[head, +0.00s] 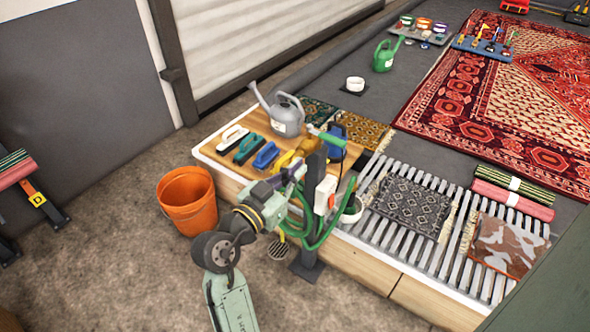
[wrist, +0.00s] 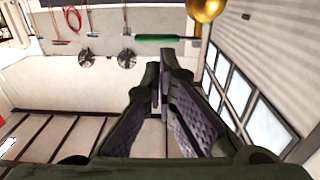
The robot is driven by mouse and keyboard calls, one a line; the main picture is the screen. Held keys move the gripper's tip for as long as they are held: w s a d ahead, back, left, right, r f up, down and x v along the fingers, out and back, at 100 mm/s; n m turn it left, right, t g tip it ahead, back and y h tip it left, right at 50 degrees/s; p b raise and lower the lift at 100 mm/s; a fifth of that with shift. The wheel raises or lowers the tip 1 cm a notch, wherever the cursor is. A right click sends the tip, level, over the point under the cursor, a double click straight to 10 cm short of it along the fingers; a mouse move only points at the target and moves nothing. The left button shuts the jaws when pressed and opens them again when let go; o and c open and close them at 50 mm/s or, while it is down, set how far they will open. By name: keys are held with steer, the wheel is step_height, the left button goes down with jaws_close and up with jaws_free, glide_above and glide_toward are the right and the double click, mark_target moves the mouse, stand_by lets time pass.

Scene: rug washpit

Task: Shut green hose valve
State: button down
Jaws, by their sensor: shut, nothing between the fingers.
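The green hose valve shows as a green lever handle (head: 331,139) at the top of a dark post, with brass beside it. In the wrist view the green handle (wrist: 168,38) lies across the picture just beyond my fingertips, with a round brass part (wrist: 205,9) at its right. My gripper (wrist: 163,58) is shut and empty, its tips close to the handle; I cannot tell whether they touch it. In the head view my gripper (head: 294,170) is beside the post, below and left of the handle. A coiled green hose (head: 326,228) hangs on the post.
A low bench (head: 354,262) with a slatted top holds small rugs. Brushes and a grey watering can (head: 282,116) stand on its wooden board behind the post. An orange bucket (head: 187,201) is on the floor at left. A white box with a red button (head: 327,194) is on the post.

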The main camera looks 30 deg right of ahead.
mark_target(329, 141)
steer(key=p+x, duration=0.3)
steer(key=x, duration=0.6)
steer(key=shift+d+r, duration=0.15)
steer(key=shift+d, duration=0.1)
steer(key=shift+w+d, duration=0.2)
steer(key=shift+d, duration=0.2)
steer(key=shift+w+d+f+b, duration=0.1)
steer(key=shift+d+f+b, duration=0.25)
steer(key=shift+b, duration=0.25)
steer(key=shift+d+r, duration=0.15)
steer(key=shift+r, duration=0.15)
